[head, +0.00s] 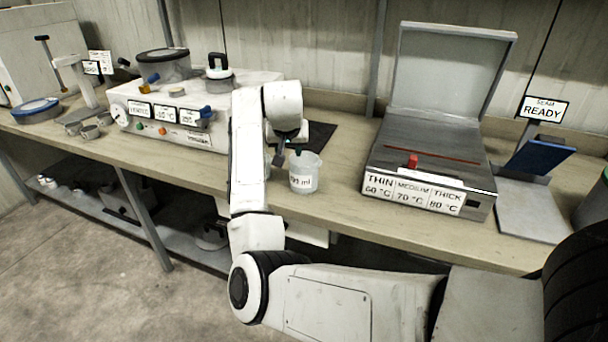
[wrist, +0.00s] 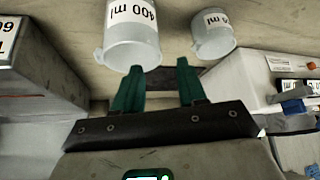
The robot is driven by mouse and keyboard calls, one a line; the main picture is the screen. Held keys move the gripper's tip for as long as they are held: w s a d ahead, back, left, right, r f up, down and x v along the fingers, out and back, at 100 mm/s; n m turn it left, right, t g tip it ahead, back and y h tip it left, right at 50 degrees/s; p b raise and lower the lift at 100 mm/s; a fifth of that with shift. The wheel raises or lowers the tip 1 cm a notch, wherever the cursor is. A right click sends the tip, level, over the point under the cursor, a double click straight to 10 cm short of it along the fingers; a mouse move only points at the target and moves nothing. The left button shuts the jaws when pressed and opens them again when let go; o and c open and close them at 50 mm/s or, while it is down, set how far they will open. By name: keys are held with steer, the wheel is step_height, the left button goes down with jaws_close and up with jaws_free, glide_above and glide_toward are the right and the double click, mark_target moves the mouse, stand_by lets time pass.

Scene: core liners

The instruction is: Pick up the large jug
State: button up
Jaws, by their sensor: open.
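The large jug, a translucent pale cup labelled 400 ml, stands upright at the top left of centre in the wrist view (wrist: 132,52). In the head view the jug (head: 304,181) stands near the bench's front edge, its label partly covered. A smaller jug (wrist: 213,42) stands to its right in the wrist view; my arm seems to hide it in the head view. My gripper (wrist: 160,66) is open and empty, its green fingers pointing towards the jugs. The left fingertip overlaps the large jug's lower edge in the picture; I cannot tell whether they touch. In the head view my gripper (head: 288,155) is mostly hidden.
A grey sealer (head: 430,165) with a raised lid stands right of the large jug. A white control box (head: 180,115) stands to the left. A dark mat (head: 320,135) lies behind the jug. Some bare bench top (head: 345,172) separates the jug from the sealer.

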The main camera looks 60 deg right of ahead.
mark_target(289, 160)
steer(key=shift+x, duration=3.1)
steer(key=shift+a+f, duration=0.15)
steer(key=shift+a, duration=0.05)
jaws_close()
